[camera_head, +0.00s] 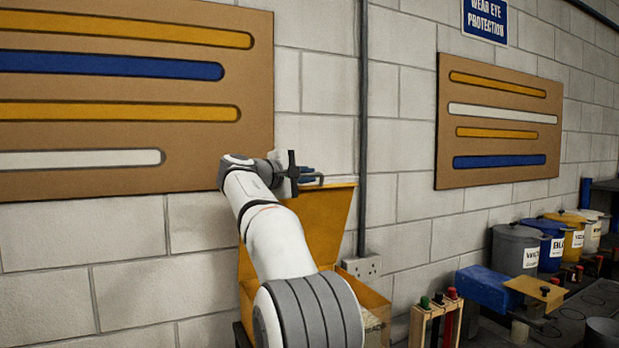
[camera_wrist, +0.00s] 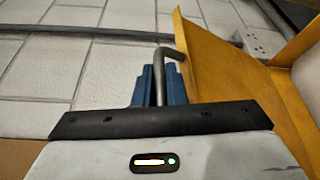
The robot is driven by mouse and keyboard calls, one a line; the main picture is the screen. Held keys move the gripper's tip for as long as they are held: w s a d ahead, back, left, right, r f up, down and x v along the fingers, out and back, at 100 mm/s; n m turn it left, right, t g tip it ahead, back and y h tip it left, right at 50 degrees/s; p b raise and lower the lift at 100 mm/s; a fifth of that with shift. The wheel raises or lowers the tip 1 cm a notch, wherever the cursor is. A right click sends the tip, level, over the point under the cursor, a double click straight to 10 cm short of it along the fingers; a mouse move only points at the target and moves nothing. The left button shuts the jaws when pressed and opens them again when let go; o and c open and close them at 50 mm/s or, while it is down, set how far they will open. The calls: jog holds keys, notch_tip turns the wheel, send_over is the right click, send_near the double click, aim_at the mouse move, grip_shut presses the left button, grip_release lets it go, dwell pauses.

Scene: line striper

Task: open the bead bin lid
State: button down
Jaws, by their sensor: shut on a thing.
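The bead bin (camera_head: 372,296) is a yellow-orange box against the block wall, partly hidden behind my arm. Its lid (camera_head: 325,215) stands raised, steeply upright, at the wall side. The lid also shows as a yellow panel in the wrist view (camera_wrist: 222,65). My gripper (camera_head: 308,176) is at the lid's upper edge. In the wrist view its blue fingers (camera_wrist: 160,86) are shut on a bent grey bar handle (camera_wrist: 172,54), which reaches toward the lid. Pale contents show low inside the bin; most of the inside is hidden.
A grey vertical pipe (camera_head: 363,120) and a socket (camera_head: 361,267) are on the wall by the bin. To the right stand a rack with coloured knobs (camera_head: 436,318), a blue tool (camera_head: 487,288) and several labelled pots (camera_head: 516,250). Striped boards (camera_head: 500,125) hang above.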

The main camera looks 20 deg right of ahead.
jog(key=c, duration=1.5)
grip_release()
jog(key=shift+a, duration=0.1)
jog(key=shift+a+f, duration=0.15)
jog(key=shift+a, duration=0.05)
jog(key=b+v, duration=0.2)
jog(key=v, duration=0.5)
jog(key=shift+s+a, duration=0.2)
jog(key=shift+s, duration=0.05)
